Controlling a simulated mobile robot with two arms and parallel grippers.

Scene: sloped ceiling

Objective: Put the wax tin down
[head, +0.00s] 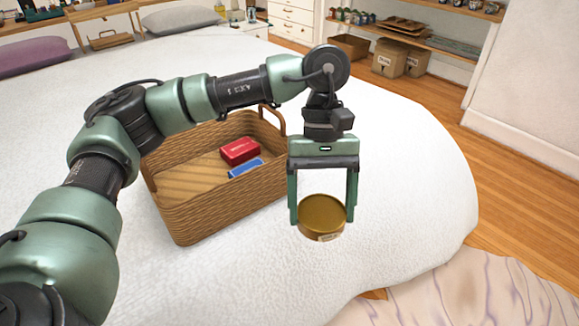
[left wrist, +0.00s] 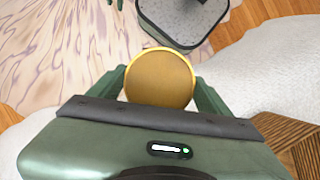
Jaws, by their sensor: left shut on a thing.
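The wax tin (head: 322,216) is a round, shallow, gold-brown tin with a small label on its side. My left gripper (head: 322,214) is shut on it, one finger on each side. The tin is over the white bed (head: 400,180), to the right of the wicker basket; I cannot tell how high it is above the bed. In the left wrist view the tin's round gold-rimmed top (left wrist: 160,78) sits between the fingers. My right gripper does not show.
A wicker basket (head: 205,208) on the bed holds a red box (head: 240,151) and a blue item (head: 246,168). Bare bed lies right of the tin. Shelves with boxes (head: 390,62) stand at the back right.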

